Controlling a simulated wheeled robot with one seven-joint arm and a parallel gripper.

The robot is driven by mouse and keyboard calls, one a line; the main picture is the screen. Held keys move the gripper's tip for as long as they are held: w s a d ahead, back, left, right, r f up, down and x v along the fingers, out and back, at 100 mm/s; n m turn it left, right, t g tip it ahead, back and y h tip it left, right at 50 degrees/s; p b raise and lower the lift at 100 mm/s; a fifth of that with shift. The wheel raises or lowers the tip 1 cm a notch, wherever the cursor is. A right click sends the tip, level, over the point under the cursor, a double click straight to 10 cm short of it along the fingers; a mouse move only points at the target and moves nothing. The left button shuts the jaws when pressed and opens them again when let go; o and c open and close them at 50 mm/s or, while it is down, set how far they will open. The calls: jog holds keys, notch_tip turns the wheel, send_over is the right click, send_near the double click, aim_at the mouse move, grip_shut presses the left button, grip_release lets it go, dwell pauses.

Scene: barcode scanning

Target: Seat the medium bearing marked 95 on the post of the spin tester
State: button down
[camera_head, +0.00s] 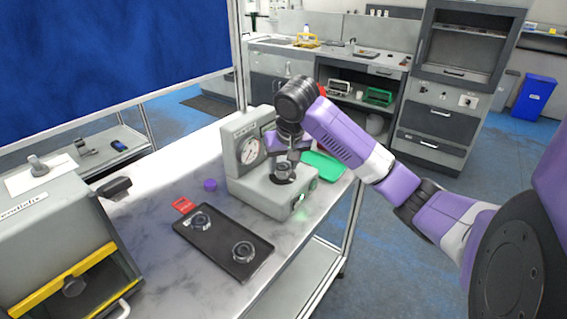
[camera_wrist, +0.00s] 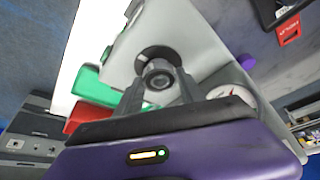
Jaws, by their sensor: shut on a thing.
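The spin tester (camera_head: 262,190) is a grey box on the marble-topped table, with a round dial (camera_head: 249,150) on its upright back part. My gripper (camera_head: 285,165) points down over its low front platform. In the wrist view my gripper (camera_wrist: 160,80) has its two fingers shut on either side of a dark ring-shaped bearing (camera_wrist: 158,68). The bearing (camera_head: 283,173) is at the post's place on the platform. The post is mostly hidden, and I cannot tell whether the bearing is fully down. No 95 mark is readable on it.
A black tray (camera_head: 221,243) holds two more bearings, with a red tag (camera_head: 183,205) at its corner. A purple cap (camera_head: 210,184) lies left of the tester. A green tray (camera_head: 327,166) is right behind it. A grey machine (camera_head: 45,245) with yellow edging stands at left.

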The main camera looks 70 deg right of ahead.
jog(key=shift+f, duration=0.3)
dwell(0.4)
jog(key=shift+c, duration=1.5)
grip_release()
notch_tip(320, 180, up, 8)
jog(key=p, duration=0.6)
jog(key=shift+f+p, duration=0.25)
jog(key=shift+p, duration=0.05)
